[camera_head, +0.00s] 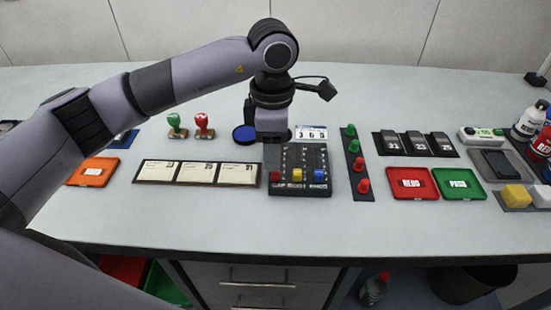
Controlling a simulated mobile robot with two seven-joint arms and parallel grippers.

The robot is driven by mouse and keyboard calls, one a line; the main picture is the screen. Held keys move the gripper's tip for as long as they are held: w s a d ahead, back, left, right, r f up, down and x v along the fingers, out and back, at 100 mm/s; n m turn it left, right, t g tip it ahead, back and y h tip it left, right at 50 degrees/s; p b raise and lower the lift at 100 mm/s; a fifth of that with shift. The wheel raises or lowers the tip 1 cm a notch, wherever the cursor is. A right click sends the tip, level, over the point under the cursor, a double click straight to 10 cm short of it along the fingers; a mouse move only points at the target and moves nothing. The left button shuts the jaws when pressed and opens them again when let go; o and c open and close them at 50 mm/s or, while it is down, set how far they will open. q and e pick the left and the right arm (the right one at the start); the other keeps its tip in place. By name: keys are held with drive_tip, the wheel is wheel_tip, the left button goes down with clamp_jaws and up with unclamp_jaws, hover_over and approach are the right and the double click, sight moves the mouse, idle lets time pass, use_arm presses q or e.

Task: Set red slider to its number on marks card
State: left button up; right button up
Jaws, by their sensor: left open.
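The slider panel (298,187) is a dark block at the middle of the bench with three upright tracks. The red slider (276,176), the yellow slider (297,174) and the blue slider (319,175) all sit at the near end of their tracks, above a row of white lettering. The white marks card (311,133) stands behind the panel and seems to read 3 6 5. My right gripper is not in view.
A board with three cream cards (196,172) lies left of the panel. A strip of green and red pegs (357,162) stands close on the right. Two stamps (203,126) and a blue pad (245,134) lie behind left. Red (412,197) and green (458,197) trays lie farther right.

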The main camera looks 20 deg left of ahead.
sight(276, 175)
use_arm(q)
drive_tip(key=shift+f+p, duration=0.3)
drive_tip(key=shift+f, duration=2.2)
clamp_jaws()
drive_tip(key=shift+w, duration=0.1)
